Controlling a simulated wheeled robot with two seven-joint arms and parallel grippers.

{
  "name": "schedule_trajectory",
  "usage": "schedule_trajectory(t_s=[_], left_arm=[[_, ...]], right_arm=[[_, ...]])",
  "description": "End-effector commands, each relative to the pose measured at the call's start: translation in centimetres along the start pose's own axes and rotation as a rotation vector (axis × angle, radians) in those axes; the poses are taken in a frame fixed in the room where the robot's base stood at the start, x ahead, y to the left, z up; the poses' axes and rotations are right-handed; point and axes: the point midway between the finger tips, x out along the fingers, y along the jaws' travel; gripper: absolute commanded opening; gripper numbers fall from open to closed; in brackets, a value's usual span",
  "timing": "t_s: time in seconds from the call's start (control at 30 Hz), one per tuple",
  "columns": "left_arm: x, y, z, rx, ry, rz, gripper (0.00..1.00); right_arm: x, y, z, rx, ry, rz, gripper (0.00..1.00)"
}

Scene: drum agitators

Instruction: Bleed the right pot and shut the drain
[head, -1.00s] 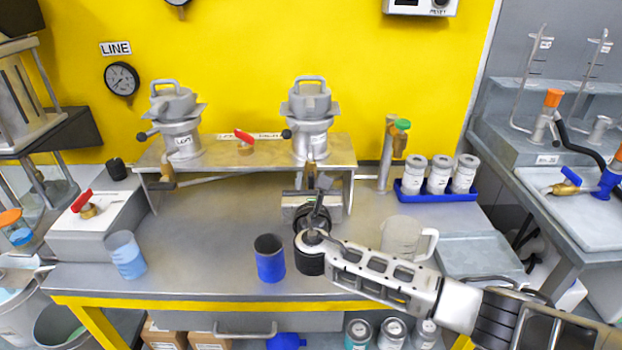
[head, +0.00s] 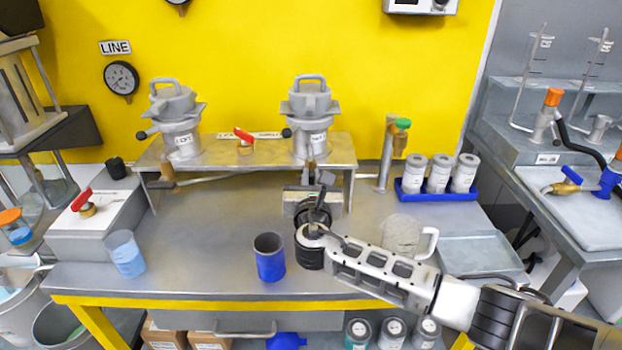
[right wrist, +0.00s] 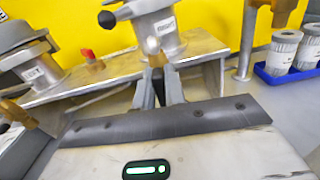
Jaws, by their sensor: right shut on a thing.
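The right pot (head: 310,128), grey with a clamped lid, top handle and black side knob, stands upright on the metal shelf; its label shows in the right wrist view (right wrist: 160,28). Below it is a brass drain fitting (right wrist: 155,60), largely hidden by my fingers. My right gripper (head: 311,178) is under the shelf's front edge, its fingers shut on the drain fitting; the right wrist view shows the fingertips (right wrist: 158,88) around it. I cannot tell whether the drain is open. A matching left pot (head: 178,125) stands on the same shelf. My left gripper is not in view.
A blue cup (head: 269,258) stands left of my right wrist, and a clear jug (head: 402,236) stands close behind my forearm. A blue-filled beaker (head: 126,255) is at left. A red supply valve (head: 244,137) sits between the pots. White canisters fill a blue tray (head: 411,194).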

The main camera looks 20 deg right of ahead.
Motion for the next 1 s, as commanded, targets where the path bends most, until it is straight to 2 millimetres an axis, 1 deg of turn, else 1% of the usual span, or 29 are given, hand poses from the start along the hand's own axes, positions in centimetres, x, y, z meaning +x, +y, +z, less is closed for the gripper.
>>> schedule_trajectory(t_s=[0.27,1.0], left_arm=[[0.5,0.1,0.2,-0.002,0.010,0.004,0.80],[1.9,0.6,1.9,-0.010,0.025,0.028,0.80]], right_arm=[[-0.1,-0.3,-0.4,0.191,0.001,0.000,0.00],[-0.1,-1.2,-1.0,0.894,0.001,-0.001,0.00]])
